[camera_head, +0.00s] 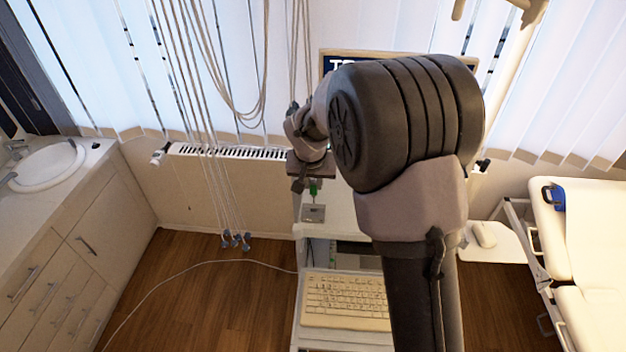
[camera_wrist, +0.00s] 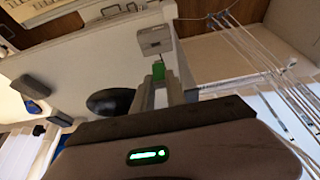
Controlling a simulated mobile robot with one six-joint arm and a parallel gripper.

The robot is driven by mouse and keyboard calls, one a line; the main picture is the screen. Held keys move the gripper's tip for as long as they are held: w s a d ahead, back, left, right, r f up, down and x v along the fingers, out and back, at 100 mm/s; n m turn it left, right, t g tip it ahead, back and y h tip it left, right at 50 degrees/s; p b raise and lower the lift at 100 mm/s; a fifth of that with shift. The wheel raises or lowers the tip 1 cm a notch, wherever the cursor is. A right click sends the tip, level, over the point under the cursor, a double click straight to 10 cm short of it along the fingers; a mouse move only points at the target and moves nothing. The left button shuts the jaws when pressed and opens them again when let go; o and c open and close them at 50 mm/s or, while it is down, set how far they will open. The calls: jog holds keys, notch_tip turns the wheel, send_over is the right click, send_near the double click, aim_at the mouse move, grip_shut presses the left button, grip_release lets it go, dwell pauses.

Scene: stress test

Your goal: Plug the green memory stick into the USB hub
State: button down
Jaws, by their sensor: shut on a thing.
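The green memory stick (camera_wrist: 158,71) stands between the two fingers of my gripper (camera_wrist: 159,86), which is shut on it. In the head view the stick (camera_head: 314,187) shows as a small green piece below my gripper. The USB hub, a small light-grey box (camera_wrist: 154,39), lies on the pale cart top just past the stick's end. It also shows in the head view (camera_head: 313,213), directly below the stick. The stick points towards the hub's near side. I cannot tell whether its plug touches or enters a port.
A keyboard (camera_head: 346,299) is on the cart's lower shelf and a mouse (camera_head: 484,234) on a side shelf. My arm partly hides a monitor (camera_head: 345,54). Cables (camera_head: 213,120) hang left of my gripper. A couch (camera_head: 592,230) stands at the right.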

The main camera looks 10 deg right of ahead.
jog(key=shift+w+f+b, duration=0.1)
jog(key=shift+f+b, duration=1.5)
jog(key=shift+f, duration=1.25)
jog(key=shift+b, duration=1.05)
jog(key=shift+f+b, duration=0.6)
jog(key=shift+b, duration=0.05)
jog(key=c, duration=1.3)
grip_release()
jog(key=p+v, duration=0.1)
jog(key=v, duration=1.6)
jog(key=shift+r, duration=0.25)
